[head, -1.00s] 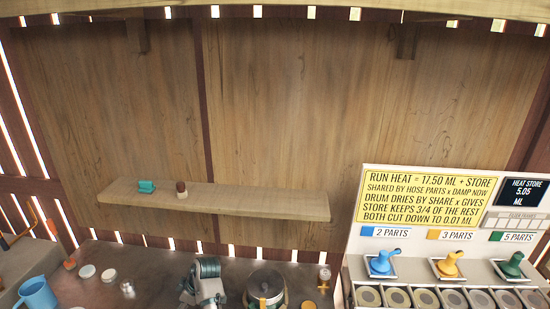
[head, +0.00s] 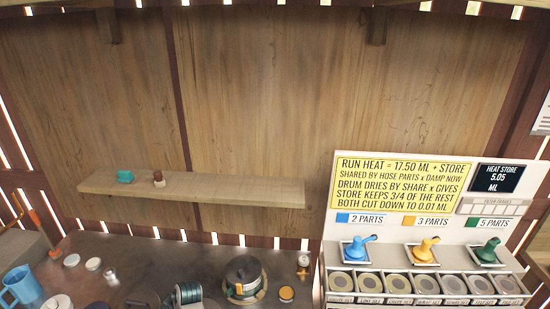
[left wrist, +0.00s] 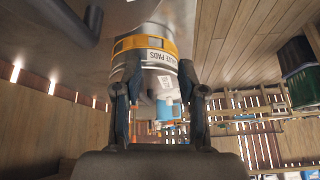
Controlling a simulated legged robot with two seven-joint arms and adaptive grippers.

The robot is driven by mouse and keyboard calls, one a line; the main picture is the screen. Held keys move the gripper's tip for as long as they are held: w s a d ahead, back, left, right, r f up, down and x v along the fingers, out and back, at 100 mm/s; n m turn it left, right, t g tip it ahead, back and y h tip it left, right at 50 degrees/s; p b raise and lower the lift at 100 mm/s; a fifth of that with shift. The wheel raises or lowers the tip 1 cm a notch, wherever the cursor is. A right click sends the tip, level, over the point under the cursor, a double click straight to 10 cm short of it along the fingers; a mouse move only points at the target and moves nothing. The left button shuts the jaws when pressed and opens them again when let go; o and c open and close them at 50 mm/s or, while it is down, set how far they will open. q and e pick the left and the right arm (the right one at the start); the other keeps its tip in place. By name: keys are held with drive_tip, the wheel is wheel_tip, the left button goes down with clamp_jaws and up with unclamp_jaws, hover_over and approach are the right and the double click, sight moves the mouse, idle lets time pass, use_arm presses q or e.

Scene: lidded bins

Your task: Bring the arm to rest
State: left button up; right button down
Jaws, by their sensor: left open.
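My left gripper (left wrist: 160,105) shows in the left wrist view with its two dark fingers apart. Beyond and partly between the fingers is a metal canister with an orange band (left wrist: 158,42) and a white label reading "PADS". I cannot tell whether the fingers touch it; they are not closed on it. In the head view a teal and grey ribbed part (head: 188,293) shows at the lower edge over the bench; I cannot tell whether it belongs to my left arm. My right gripper is in neither view.
The dark bench (head: 135,262) holds a blue jug (head: 20,287), a lidded pot (head: 243,278), small jars and lids. A wooden shelf (head: 220,190) runs behind. At right stands a panel with a yellow sign (head: 400,183), three coloured spouts and a row of lidded bins (head: 425,284).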

use_arm(q)
drive_tip(key=s+d+f+m+t+h, duration=0.1)
drive_tip(key=s+f+m, duration=0.3)
drive_tip(key=s, duration=0.3)
drive_tip(key=s+d+f+m+t, duration=0.1)
drive_tip(key=s+d+f+m, duration=0.1)
drive_tip(key=s+f+m, duration=0.35)
drive_tip(key=s+d+m+h, duration=0.35)
drive_tip(key=s+d, duration=0.25)
drive_tip(key=s, duration=0.3)
drive_tip(key=s+d+m+h, duration=0.2)
drive_tip(key=s+d+m, duration=0.3)
drive_tip(key=s, duration=0.4)
wheel_tip(320, 180, down, 23)
drive_tip(key=n, duration=0.1)
drive_tip(key=s+a+f+g, duration=0.1)
drive_tip(key=s+f, duration=0.8)
drive_tip(key=s+a+f+g, duration=0.1)
drive_tip(key=s+a+f, duration=0.1)
drive_tip(key=s+f, duration=0.7)
drive_tip(key=shift+s+a+f, duration=0.3)
drive_tip(key=shift+s, duration=0.1)
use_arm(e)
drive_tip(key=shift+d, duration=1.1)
